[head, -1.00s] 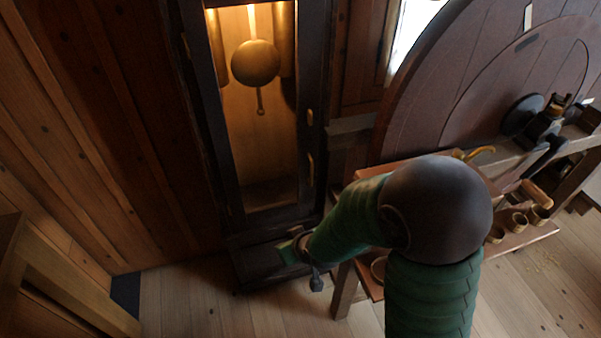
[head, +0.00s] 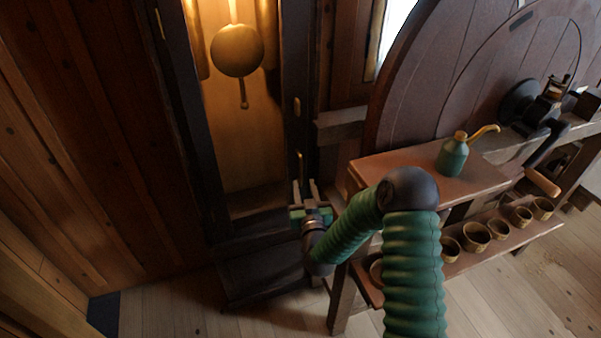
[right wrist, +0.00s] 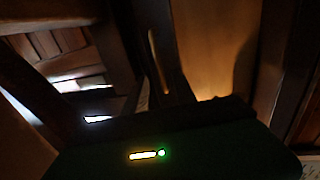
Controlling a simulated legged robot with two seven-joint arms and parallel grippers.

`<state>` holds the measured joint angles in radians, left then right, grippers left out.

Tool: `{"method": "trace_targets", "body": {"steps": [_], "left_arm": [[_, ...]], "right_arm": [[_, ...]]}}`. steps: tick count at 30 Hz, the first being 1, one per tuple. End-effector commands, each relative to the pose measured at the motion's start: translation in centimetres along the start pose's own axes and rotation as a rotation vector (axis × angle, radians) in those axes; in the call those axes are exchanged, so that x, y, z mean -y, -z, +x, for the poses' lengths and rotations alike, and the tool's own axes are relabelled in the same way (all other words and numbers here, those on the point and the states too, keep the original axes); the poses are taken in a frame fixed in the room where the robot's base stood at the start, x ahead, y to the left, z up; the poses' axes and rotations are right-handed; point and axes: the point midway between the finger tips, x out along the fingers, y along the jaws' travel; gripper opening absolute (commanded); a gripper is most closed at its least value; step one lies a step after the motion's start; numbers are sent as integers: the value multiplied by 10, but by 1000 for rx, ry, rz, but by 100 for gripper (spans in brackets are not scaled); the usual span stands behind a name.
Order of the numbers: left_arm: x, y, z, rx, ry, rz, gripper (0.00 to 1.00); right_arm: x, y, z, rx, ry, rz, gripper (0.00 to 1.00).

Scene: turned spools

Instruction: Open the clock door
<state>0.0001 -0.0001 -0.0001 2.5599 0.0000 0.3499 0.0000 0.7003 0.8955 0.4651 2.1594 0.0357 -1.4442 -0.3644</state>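The clock is a tall dark case with a glazed door (head: 293,135) that looks shut. A round brass pendulum (head: 237,50) hangs in the lit inside. A slim upright brass handle (head: 300,166) is on the door's right stile, below a small brass plate (head: 297,106). The handle also shows in the right wrist view (right wrist: 157,62). My right gripper (head: 305,187) points up at the handle's lower end, its two fingers apart. I cannot tell whether the handle lies between them. My left gripper is out of view.
A bench (head: 410,172) stands close right of the clock, with a green oil can (head: 454,155) on top and several small cups (head: 477,235) on its lower shelf. My right arm bends close over it. Wood wall lies left; floor is clear in front.

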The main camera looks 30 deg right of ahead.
Motion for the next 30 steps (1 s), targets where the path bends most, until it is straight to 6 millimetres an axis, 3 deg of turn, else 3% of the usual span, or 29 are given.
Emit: {"method": "trace_targets", "body": {"steps": [6,10,20,27,30], "left_arm": [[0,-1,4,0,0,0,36],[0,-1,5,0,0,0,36],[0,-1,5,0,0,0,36],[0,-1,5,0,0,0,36],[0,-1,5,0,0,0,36]], "right_arm": [[0,-1,52,-1,-1,2,33],[0,-1,69,1,0,0,33],[0,0,75,1,1,0,33],[0,0,75,1,1,0,1],[0,0,75,1,1,0,0]]}}
